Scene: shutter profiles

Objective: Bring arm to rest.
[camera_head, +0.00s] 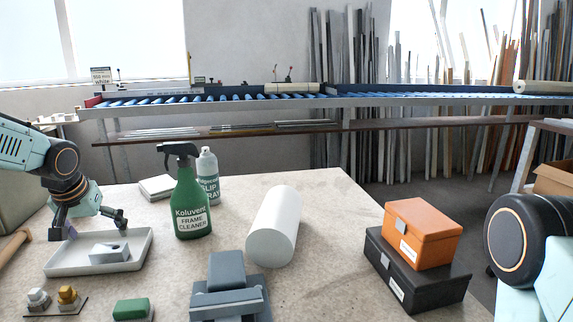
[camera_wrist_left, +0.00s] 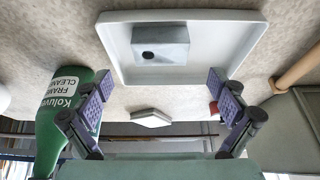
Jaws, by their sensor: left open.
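My left gripper (camera_head: 90,228) is open and empty above the white tray (camera_head: 140,262) at the left of the table. A small grey block with a dark hole (camera_head: 108,252) lies in the tray. In the left wrist view, the open fingers of the left gripper (camera_wrist_left: 162,103) stand apart, with the tray (camera_wrist_left: 117,62) and the grey block (camera_wrist_left: 162,46) beyond them. Nothing is between the fingers. Of my right arm, only a joint shows at the right edge of the head view; its gripper is out of view.
A green spray bottle (camera_head: 190,205) and a grey-white spray can (camera_head: 207,180) stand right of the tray. A white cylinder (camera_head: 272,228), a grey clamp-like block (camera_head: 228,290) and an orange box (camera_head: 422,236) on a black case (camera_head: 425,283) occupy the table. A roller conveyor (camera_head: 250,97) runs behind.

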